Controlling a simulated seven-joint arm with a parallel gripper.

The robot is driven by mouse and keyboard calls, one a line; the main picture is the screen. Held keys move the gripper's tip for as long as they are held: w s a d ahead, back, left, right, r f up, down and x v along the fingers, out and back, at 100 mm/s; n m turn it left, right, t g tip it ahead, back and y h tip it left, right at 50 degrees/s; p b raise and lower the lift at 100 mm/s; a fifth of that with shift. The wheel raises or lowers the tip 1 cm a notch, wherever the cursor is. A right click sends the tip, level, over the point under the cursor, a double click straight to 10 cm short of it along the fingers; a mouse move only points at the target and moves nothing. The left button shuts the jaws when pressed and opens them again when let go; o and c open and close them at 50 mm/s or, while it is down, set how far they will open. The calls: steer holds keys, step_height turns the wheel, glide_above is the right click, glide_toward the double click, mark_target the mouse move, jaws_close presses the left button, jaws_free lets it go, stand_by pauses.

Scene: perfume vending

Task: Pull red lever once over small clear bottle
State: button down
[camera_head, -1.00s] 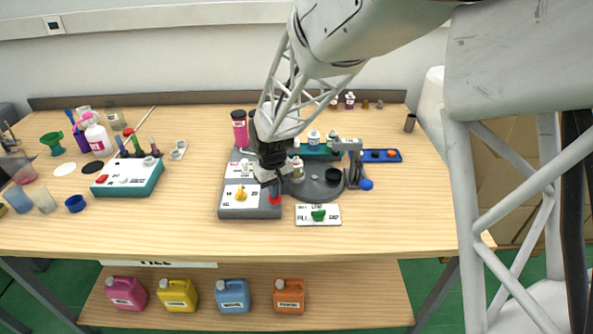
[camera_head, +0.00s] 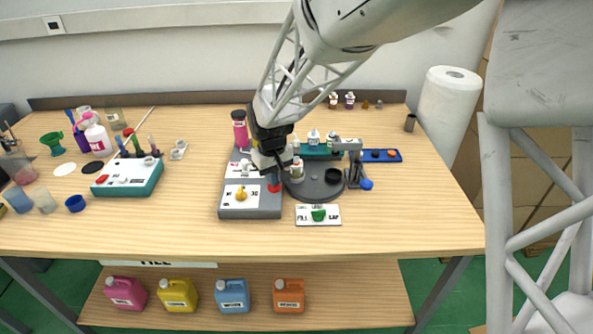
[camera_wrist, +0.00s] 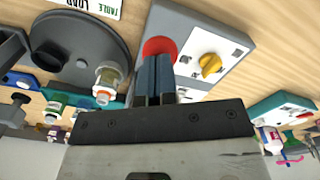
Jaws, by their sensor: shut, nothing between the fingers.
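The red lever (camera_head: 274,188) sits on the right edge of the grey machine (camera_head: 250,211), just below my gripper (camera_head: 273,179). In the wrist view its round red end (camera_wrist: 160,47) shows right beyond my fingertips (camera_wrist: 155,62). The blue fingers are shut together with nothing between them. They overlap the red end, and I cannot tell whether they touch it. A small clear bottle (camera_head: 297,168) with a light cap stands on the dark round turntable (camera_head: 320,189), beside the machine. It also shows in the wrist view (camera_wrist: 104,86), left of my fingers.
A yellow knob (camera_head: 241,194) is on the machine's front panel. A white card with a green knob (camera_head: 318,213) lies in front of the turntable. A grey press (camera_head: 354,164) stands to its right. The table's right front is clear.

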steer(key=shift+r, duration=2.8)
steer(key=shift+s+d+r, duration=0.2)
steer(key=shift+d+r, duration=0.05)
steer(key=s+d+r+m, duration=0.2)
steer(key=s+d+r, duration=0.45)
steer(key=d, duration=0.25)
steer(key=s+d+r+m+t, duration=0.1)
steer(key=s+d+m, duration=0.1)
steer(key=s+d, duration=0.5)
steer(key=s+d+r+m+t, duration=0.1)
steer(key=s+d, duration=0.6)
steer(key=s, duration=1)
steer(key=shift+s+r+m+t, duration=0.15)
steer(key=shift+r+m+t, duration=0.15)
steer(key=shift+m, duration=0.3)
